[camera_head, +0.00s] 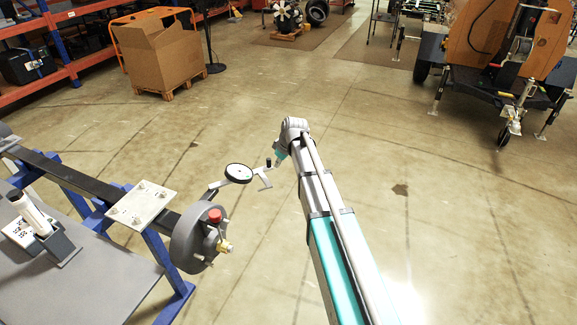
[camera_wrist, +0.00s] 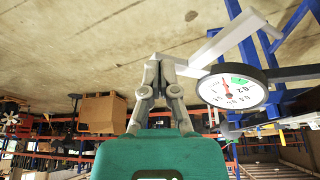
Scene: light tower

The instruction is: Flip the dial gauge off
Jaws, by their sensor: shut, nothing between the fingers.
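The dial gauge (camera_head: 239,172) is a round black-rimmed dial in the head view, on an arm beside a grey drum (camera_head: 195,238). In the wrist view the gauge (camera_wrist: 231,91) shows a white face with a red needle and a green patch, right of my gripper. A pale grey bracket (camera_wrist: 225,43) joins the gauge and reaches to the fingertips. My gripper (camera_wrist: 158,60) is shut with nothing between its fingers. Its tips are close to the bracket's end; I cannot tell whether they touch. In the head view the fingers are small and hard to make out.
The drum carries a red button (camera_head: 215,216) and a brass fitting (camera_head: 225,247), on a blue-legged stand (camera_head: 176,297). A grey table (camera_head: 100,283) is at lower left. A cardboard box (camera_head: 165,58) and a wheeled machine (camera_head: 500,60) stand far back.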

